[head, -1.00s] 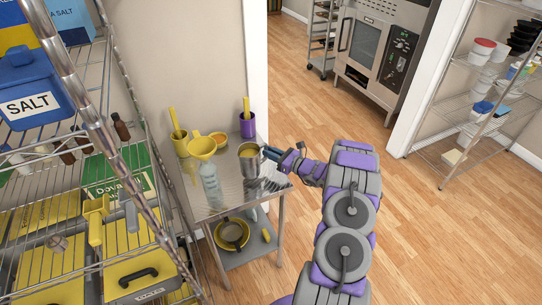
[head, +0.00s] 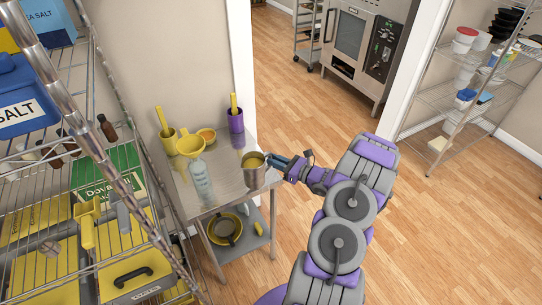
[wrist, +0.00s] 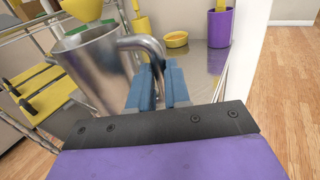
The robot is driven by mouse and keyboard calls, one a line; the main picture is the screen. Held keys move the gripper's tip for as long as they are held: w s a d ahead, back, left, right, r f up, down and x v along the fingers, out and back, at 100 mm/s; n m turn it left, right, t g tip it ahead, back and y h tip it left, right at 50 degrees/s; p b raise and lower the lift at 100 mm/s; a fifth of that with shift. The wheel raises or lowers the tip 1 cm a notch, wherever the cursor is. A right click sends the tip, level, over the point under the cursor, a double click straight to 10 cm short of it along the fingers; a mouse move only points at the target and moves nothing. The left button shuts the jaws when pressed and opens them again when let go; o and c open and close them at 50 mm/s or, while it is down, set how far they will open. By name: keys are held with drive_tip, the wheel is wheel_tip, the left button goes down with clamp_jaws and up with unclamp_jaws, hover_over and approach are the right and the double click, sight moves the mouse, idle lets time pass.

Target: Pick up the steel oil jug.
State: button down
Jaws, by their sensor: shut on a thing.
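The steel oil jug (head: 254,176) shows yellow oil at its mouth in the head view. It is at the right front edge of a small steel table (head: 214,190). In the wrist view the jug (wrist: 97,70) is large, at the left, and looks tilted, with its handle (wrist: 143,44) towards me. My gripper (head: 272,161) reaches it from the right. Its blue fingers (wrist: 158,88) are shut on the handle. Whether the jug's base touches the table is hard to tell.
A clear bottle (head: 200,178) with a yellow funnel (head: 190,146) stands left of the jug. A purple container (head: 236,121), a yellow container (head: 167,138) and a small yellow bowl (head: 206,134) stand behind. A wire shelf (head: 75,165) is at left. Floor at right is clear.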

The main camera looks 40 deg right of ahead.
drive_tip(key=shift+s+a+r+p, duration=0.1)
drive_tip(key=shift+s+r+p, duration=0.1)
drive_tip(key=shift+s, duration=1.25)
drive_tip(key=shift+s+a+r+p, duration=0.1)
drive_tip(key=shift+s+r+p, duration=0.1)
drive_tip(key=shift+s, duration=1.2)
drive_tip(key=shift+s, duration=0.1)
drive_tip(key=shift+f, duration=0.1)
drive_tip(key=c, duration=1.7)
unclamp_jaws()
clamp_jaws()
